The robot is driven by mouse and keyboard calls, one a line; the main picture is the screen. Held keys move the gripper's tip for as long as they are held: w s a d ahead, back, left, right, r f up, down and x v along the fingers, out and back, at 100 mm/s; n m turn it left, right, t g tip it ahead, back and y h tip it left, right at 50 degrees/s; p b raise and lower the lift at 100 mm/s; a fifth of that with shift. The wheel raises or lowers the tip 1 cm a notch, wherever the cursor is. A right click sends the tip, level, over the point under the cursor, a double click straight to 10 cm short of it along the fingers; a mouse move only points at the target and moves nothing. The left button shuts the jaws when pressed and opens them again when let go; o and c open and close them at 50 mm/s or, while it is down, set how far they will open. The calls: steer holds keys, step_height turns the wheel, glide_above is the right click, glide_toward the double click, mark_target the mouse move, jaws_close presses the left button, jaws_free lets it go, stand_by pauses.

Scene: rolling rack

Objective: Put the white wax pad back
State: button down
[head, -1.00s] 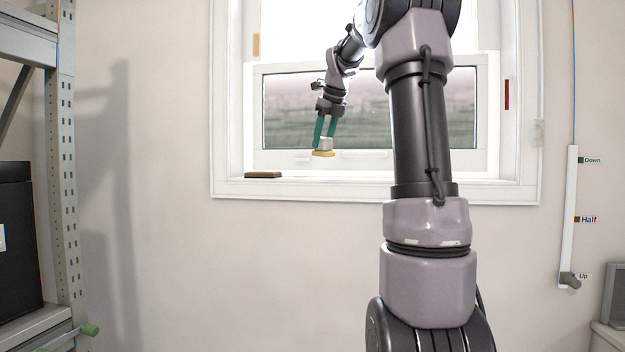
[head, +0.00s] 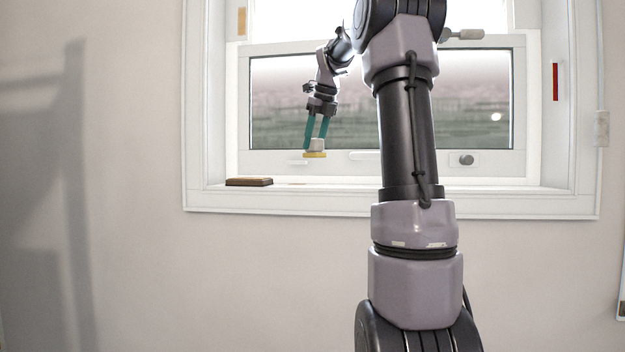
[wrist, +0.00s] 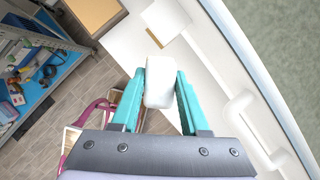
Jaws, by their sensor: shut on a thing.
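The pad is held in front of the lower window sash, to the right of a brown block (head: 249,182) on the sill. In the wrist view, my gripper (wrist: 160,82) has the white pad (wrist: 158,92) between its fingertips. The brown block (wrist: 94,12) shows there at the top left. I cannot tell whether the pad touches the sill.
The white window sill (head: 345,188) is mostly bare. A small latch knob (head: 467,159) sits on the lower sash at right.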

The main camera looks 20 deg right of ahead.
step_height(320, 180, down, 8)
steer(key=shift+f, duration=0.1)
stand_by(0.4)
steer(key=shift+c, duration=2)
jaws_free()
